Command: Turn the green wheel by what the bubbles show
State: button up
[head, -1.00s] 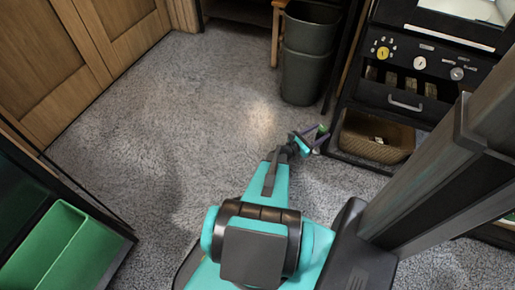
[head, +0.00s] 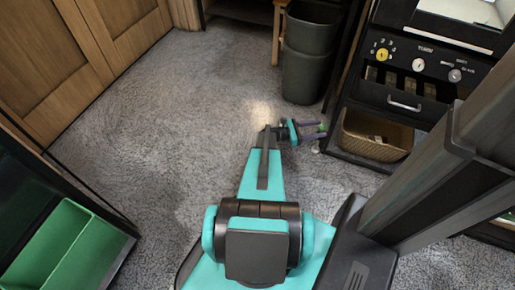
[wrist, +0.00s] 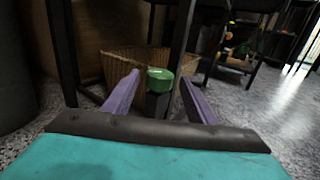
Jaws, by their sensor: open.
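A green wheel (wrist: 160,78), seen as a round green cap on a dark post, stands upright ahead of my gripper in the wrist view. In the head view a small green patch of it (head: 322,127) shows by the fingertips. My gripper (head: 321,130) is open, low near the floor, with its two purple fingers apart. In the wrist view the wheel appears between the fingertips, with gaps on both sides. I cannot tell whether the tips reach past it. No bubbles can be made out in either view.
A black cabinet with a yellow knob (head: 382,54), a white knob (head: 418,65) and a drawer handle (head: 405,106) stands right. A wicker basket (head: 375,134) is under it. Grey bins (head: 308,60) stand behind. A green crate (head: 62,245) is lower left. The carpet between is clear.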

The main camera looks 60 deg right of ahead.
jog(key=w+a+m+g+y+p, duration=0.25)
jog(key=w+a+y, duration=0.2)
jog(key=w, duration=0.85)
jog(key=w+a+f+t, duration=0.1)
jog(key=w+a, duration=0.3)
jog(key=a, duration=0.4)
jog(key=w+a+f+m+t+p, duration=0.1)
jog(key=w+a+f+t, duration=0.1)
jog(key=a, duration=0.7)
jog(key=shift+w+f+t, duration=0.3)
jog(key=shift+w+t, duration=0.45)
jog(key=shift+w, duration=0.15)
jog(key=shift+a+y, duration=0.1)
jog(key=shift+y, duration=0.15)
